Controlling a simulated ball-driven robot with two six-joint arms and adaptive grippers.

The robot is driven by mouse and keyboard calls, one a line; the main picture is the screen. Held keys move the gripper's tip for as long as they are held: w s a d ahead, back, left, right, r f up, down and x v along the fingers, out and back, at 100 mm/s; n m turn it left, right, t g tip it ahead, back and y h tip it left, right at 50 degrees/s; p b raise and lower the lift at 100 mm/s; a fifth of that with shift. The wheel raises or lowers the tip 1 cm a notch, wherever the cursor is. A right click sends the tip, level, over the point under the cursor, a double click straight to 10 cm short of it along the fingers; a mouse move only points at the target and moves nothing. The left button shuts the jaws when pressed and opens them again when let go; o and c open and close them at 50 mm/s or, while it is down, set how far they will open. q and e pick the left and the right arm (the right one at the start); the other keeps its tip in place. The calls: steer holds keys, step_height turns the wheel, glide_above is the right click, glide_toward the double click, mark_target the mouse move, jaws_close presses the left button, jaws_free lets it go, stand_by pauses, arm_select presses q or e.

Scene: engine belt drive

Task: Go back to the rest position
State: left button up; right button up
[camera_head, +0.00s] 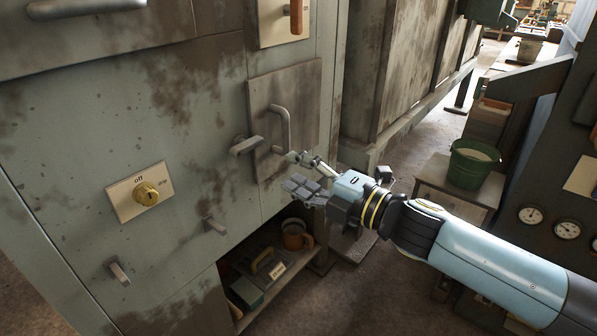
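My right arm comes in from the right, and my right gripper (304,174) is in the middle of the view. Its fingers are spread apart with nothing between them. It is in front of the grey cabinet (205,110), near the small panel door (308,105) with its curved handle (281,128). A lever handle (246,145) sits just left of that door. I cannot tell from this view whether the fingertips touch the cabinet. My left gripper is not in view.
A yellow knob (147,194) on a plate marked "off" is at left. An open shelf below holds a brown mug (293,234) and a box. A green bucket (472,163) stands on a small stand at right, near dark machinery with gauges (567,230).

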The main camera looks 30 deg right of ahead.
steer(key=s+d+f+m+g+h, duration=0.2)
steer(key=s+f+m, duration=0.3)
steer(key=f, duration=0.6)
steer(key=s+d+f+m+g+h, duration=0.1)
steer(key=s+f+m+g+h, duration=0.15)
steer(key=s+f, duration=0.6)
steer(key=s+d+f+m+g+h, duration=0.1)
steer(key=s+d+f+m+g, duration=0.2)
steer(key=f, duration=1)
steer(key=s+a+f+m+g, duration=0.1)
steer(key=s+f+m+g, duration=0.2)
steer(key=s, duration=0.7)
steer(key=s+a+f+m+g, duration=0.1)
steer(key=s+f+m+g, duration=0.2)
steer(key=s+f, duration=0.3)
steer(key=s+a+f+m+g, duration=0.1)
steer(key=s+f+m+g, duration=0.2)
steer(key=s, duration=1.2)
step_height(320, 180, down, 2)
steer(key=shift+f+m+h, duration=0.1)
steer(key=shift+m+h, duration=0.25)
steer(key=shift+m, duration=0.5)
